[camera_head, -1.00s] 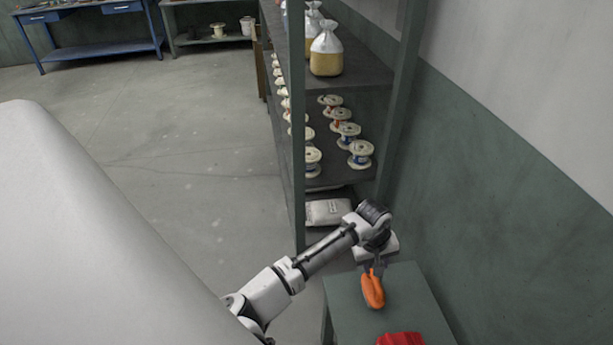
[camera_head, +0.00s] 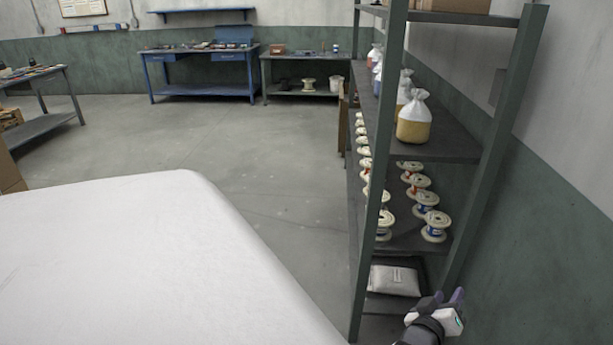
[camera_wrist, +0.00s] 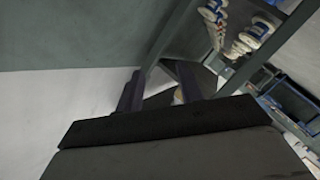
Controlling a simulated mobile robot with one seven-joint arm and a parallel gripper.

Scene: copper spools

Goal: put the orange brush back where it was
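My gripper (camera_head: 447,298) shows at the bottom right of the head view, in front of the lower part of the shelf rack. In the wrist view, the two dark fingers of my gripper (camera_wrist: 160,82) stand apart with no brush between them. The gripper is open and empty. The orange brush is in neither current view. The small green table where it showed earlier is also out of the head view.
A green metal rack (camera_head: 371,243) holds copper spools (camera_head: 436,226) and bags (camera_head: 413,122). A grey-white sack (camera_head: 395,281) lies on its lowest shelf. A blue workbench (camera_head: 199,62) stands at the back. The floor (camera_head: 270,165) left of the rack is clear.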

